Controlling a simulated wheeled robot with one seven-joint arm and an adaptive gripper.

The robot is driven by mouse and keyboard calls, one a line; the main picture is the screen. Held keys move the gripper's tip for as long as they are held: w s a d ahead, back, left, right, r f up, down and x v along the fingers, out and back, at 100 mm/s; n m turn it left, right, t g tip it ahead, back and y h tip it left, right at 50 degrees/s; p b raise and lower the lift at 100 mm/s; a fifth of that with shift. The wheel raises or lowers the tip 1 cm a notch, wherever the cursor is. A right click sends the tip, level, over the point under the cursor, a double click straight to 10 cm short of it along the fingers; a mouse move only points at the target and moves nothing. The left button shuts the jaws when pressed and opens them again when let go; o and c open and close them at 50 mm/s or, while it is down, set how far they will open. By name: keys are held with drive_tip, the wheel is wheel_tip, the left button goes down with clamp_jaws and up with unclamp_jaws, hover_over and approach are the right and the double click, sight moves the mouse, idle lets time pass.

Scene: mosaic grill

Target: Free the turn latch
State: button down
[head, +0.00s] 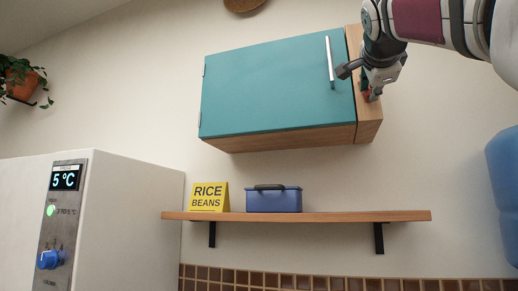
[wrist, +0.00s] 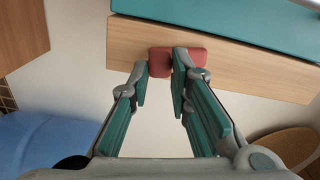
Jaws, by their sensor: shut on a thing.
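The turn latch is a small red piece on the wooden right-hand strip (head: 367,130) of a wall cabinet. In the wrist view the red latch (wrist: 159,65) sits between my fingers, and part of it shows beyond the right finger. My gripper (wrist: 160,75) is shut on it. In the head view my gripper (head: 369,92) reaches down to the strip and mostly hides the latch (head: 366,97). The teal cabinet door (head: 270,90) looks shut, with a vertical metal handle (head: 330,62) just left of my gripper.
A wooden shelf (head: 300,215) below holds a yellow rice and beans sign (head: 209,198) and a blue box (head: 273,202). A white appliance (head: 130,220) stands at the left. A blue rounded object (head: 503,185) is at the right edge. The wall between cabinet and shelf is clear.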

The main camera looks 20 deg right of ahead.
drive_tip(key=shift+f+m, duration=0.1)
drive_tip(key=shift+m, duration=1)
drive_tip(key=c, duration=1.5)
unclamp_jaws()
drive_tip(key=shift+s, duration=0.15)
drive_tip(key=v, duration=1.1)
drive_tip(key=shift+s+a, duration=0.25)
drive_tip(key=shift+a, duration=0.05)
